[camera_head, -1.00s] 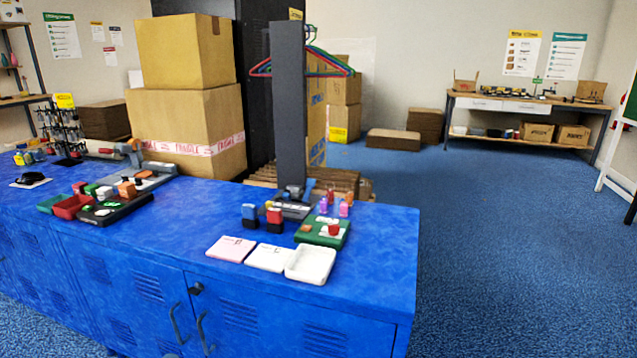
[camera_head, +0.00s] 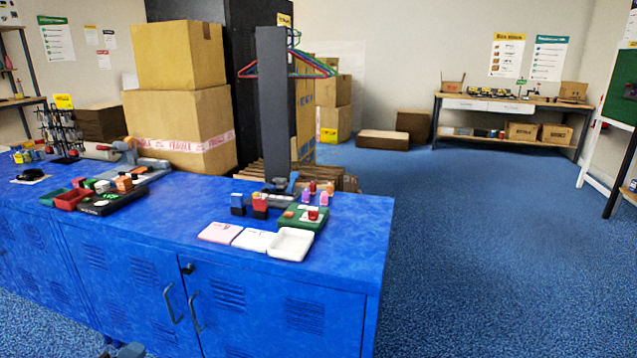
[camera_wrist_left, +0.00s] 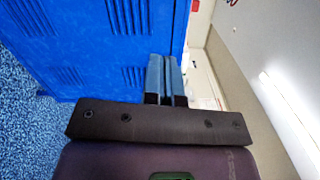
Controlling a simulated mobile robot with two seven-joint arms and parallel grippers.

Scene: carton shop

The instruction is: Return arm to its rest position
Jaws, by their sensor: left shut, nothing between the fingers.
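My left gripper (camera_wrist_left: 164,78) shows in the left wrist view with its two blue-grey fingers shut together and nothing between them. The blue cabinet front (camera_wrist_left: 110,45) is beyond the fingers, and I see no contact with it. In the head view a small grey part, seemingly of my left gripper or wrist (camera_head: 128,350), shows at the bottom edge, in front of the cabinet doors. Most of the left arm is outside the head view. My right gripper is in neither view.
The blue cabinet counter (camera_head: 180,215) fills the lower left. It bears a white tray (camera_head: 287,244), a pink card (camera_head: 220,232), a green stamp pad (camera_head: 303,216) and several stamps. Stacked cartons (camera_head: 180,120) stand behind. Open blue carpet (camera_head: 480,240) lies at right.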

